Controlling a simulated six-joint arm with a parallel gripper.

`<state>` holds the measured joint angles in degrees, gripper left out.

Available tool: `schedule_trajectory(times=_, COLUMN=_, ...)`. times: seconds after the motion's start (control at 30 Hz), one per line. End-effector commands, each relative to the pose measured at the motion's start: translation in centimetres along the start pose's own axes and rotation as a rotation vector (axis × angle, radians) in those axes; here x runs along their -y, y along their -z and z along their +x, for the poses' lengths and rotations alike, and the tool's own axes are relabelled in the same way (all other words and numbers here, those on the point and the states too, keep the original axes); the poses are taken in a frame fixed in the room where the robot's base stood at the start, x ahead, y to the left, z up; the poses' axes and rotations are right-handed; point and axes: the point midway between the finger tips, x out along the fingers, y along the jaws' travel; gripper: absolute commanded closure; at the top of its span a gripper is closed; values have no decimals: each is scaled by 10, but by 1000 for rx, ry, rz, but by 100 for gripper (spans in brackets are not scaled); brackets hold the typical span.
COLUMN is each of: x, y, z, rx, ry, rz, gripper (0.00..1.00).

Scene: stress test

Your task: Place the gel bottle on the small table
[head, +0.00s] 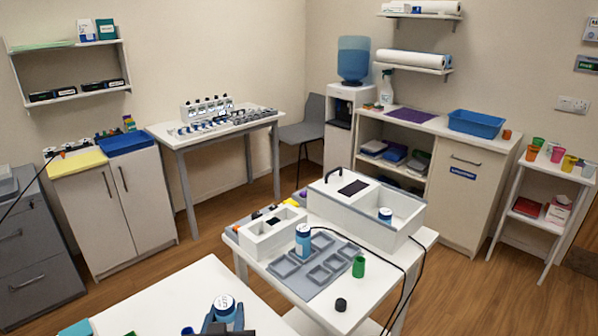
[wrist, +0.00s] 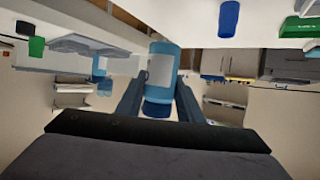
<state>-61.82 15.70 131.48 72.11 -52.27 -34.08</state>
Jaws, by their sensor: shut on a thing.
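My gripper (head: 226,324) is at the bottom of the head view, over the near white table (head: 165,290). It is shut on a blue bottle (head: 224,304) with a pale label, taken as the gel bottle. In the wrist view the bottle (wrist: 161,72) sits between my two dark fingers (wrist: 158,100). Similar blue bottles stand on the middle white table, one by the grey tray (head: 303,236) and one in the white box (head: 385,214). The middle white table (head: 418,242) is beyond my gripper. I cannot tell which table is the small one.
The middle table also carries a white block with slots (head: 262,238), a green cup (head: 359,267) and a black cap (head: 341,305). A dark cable hangs over its right side. A table with a rack (head: 160,130) stands at the back wall. Floor is open between the tables.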

Motion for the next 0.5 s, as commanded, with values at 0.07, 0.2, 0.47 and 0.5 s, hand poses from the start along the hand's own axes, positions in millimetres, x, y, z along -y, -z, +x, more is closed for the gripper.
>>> schedule_trajectory(times=0.07, x=-35, y=4, z=10, rx=-2, ry=-142, rz=59, gripper=95)
schedule_trajectory(times=0.2, x=-108, y=9, z=18, rx=-1, ry=-426, rz=176, gripper=95)
schedule_trajectory(times=0.47, x=-242, y=3, z=-4, rx=2, ry=-934, rz=383, gripper=95)
schedule_trajectory(times=0.5, x=-260, y=0, z=-10, rx=3, ry=-998, rz=409, gripper=95)
